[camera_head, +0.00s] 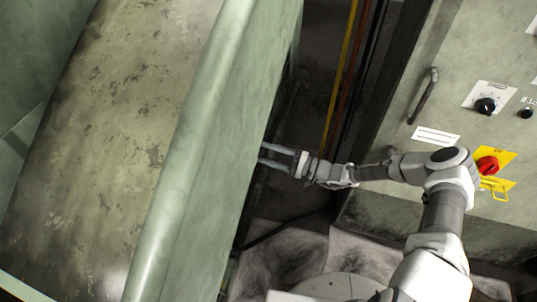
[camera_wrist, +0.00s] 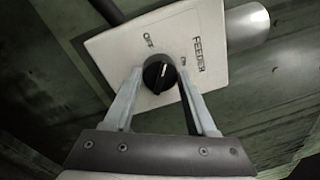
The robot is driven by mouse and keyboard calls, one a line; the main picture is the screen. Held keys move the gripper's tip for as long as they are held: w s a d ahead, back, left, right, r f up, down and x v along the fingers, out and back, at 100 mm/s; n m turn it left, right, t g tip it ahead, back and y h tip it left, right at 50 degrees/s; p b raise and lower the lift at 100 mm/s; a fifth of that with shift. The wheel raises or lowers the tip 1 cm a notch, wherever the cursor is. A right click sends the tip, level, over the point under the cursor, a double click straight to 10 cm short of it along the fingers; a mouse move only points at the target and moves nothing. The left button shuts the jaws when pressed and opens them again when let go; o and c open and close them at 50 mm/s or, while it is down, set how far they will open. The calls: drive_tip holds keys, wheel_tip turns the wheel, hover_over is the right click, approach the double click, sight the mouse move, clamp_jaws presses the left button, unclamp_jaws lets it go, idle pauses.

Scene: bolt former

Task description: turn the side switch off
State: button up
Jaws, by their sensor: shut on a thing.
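The side switch is a black round knob (camera_wrist: 159,74) with a white pointer line, on a pale plate (camera_wrist: 110,50) marked FEEDER, with OFF and what looks like ON. The pointer line stands near upright in the wrist view; I cannot tell which label it points to. My gripper (camera_wrist: 160,78) has one finger on each side of the knob and is shut on it. In the head view my gripper (camera_head: 268,156) reaches left to the side of the green machine (camera_head: 215,130); the switch is hidden there.
A grey-green control cabinet (camera_head: 450,60) stands at right, with a handle (camera_head: 424,96), a black knob (camera_head: 485,105) and a red switch on yellow (camera_head: 488,165). Yellow and red pipes (camera_head: 343,75) run in the narrow gap. A pale cylinder (camera_wrist: 247,25) is behind the plate.

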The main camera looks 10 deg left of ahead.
drive_tip(key=n+b, duration=0.1)
drive_tip(key=n, duration=0.6)
drive_tip(key=shift+f+g, duration=0.1)
drive_tip(key=shift+g, duration=0.2)
idle(0.4)
drive_tip(key=o, duration=1.4)
drive_tip(key=shift+d, duration=0.15)
drive_tip(key=d, duration=0.5)
drive_tip(key=s+d+f+p, duration=0.1)
drive_tip(key=d, duration=0.5)
drive_tip(key=s+d+p, duration=0.1)
drive_tip(key=d, duration=0.5)
drive_tip(key=shift+s+f, duration=0.15)
drive_tip(key=shift+s, duration=0.1)
